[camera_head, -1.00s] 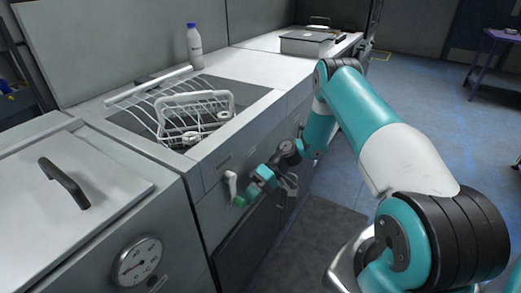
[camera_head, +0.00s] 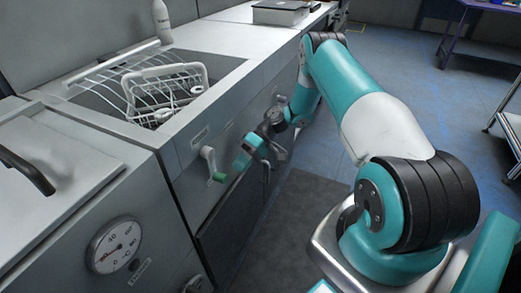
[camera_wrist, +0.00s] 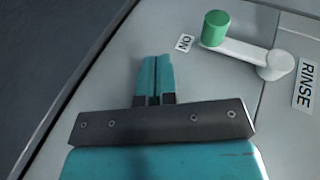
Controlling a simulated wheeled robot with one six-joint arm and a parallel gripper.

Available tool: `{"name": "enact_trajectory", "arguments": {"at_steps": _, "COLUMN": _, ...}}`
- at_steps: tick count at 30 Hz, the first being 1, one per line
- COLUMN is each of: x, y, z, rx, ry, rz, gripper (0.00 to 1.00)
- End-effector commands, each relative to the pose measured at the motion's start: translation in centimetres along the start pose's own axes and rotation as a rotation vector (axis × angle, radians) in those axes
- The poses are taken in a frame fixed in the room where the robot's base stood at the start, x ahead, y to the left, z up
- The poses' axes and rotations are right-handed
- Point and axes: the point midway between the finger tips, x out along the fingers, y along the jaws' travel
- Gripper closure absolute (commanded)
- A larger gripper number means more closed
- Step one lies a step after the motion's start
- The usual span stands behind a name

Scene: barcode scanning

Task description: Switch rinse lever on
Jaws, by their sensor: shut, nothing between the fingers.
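The rinse lever (camera_head: 208,158) is a white crank with a green knob on the front panel. In the head view it hangs downward, knob at the bottom. In the wrist view the lever (camera_wrist: 245,50) runs from its round pivot to the green knob (camera_wrist: 215,28), which is beside the "ON" label (camera_wrist: 184,43). My gripper (camera_head: 240,165) is just right of the lever in the head view, with a small gap. In the wrist view my gripper (camera_wrist: 156,62) has its two teal fingers together, empty, and apart from the knob.
A "RINSE" label (camera_wrist: 304,85) is beside the pivot. A sink with a white wire rack (camera_head: 165,95) is above the panel. A dial gauge (camera_head: 115,245) is at lower left.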

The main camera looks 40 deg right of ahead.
Motion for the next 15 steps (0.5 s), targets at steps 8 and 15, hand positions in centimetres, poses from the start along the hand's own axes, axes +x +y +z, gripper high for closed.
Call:
{"name": "enact_trajectory", "arguments": {"at_steps": 8, "x": -5.3, "y": 3.7, "z": 0.7, "rx": 0.001, "ry": 0.005, "rz": 0.004, "gripper": 1.00}}
{"name": "enact_trajectory", "arguments": {"at_steps": 15, "x": -7.0, "y": 4.6, "z": 0.9, "rx": 0.001, "ry": 0.005, "rz": 0.001, "gripper": 1.00}}
